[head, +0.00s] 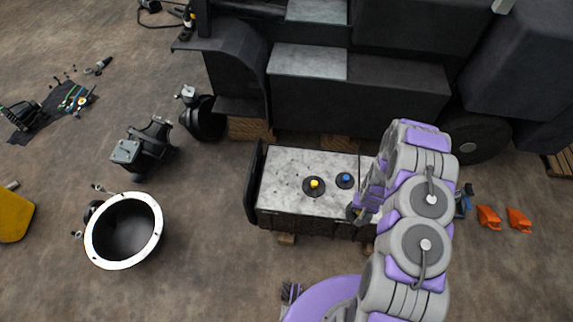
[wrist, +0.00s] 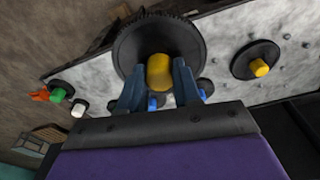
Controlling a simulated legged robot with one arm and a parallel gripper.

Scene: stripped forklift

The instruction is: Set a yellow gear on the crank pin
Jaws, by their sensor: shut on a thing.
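My gripper (wrist: 159,72) is shut on the yellow hub of a black toothed gear (wrist: 128,45) in the wrist view. In the head view my gripper (head: 362,206) is over the right part of the grey block (head: 285,160), and the held gear is mostly hidden by my arm. A second black disc with a yellow centre (head: 314,184) lies on the block's top; it also shows in the wrist view (wrist: 258,67), apart from the held gear. A disc with a blue centre (head: 345,180) is beside it. I cannot tell which part is the crank pin.
Green (wrist: 57,95), white (wrist: 78,110) and blue (wrist: 152,103) pieces show around the gear. The dark forklift body (head: 330,105) stands behind the block. A round housing (head: 124,231) and loose parts lie left; orange pieces (head: 489,217) lie right.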

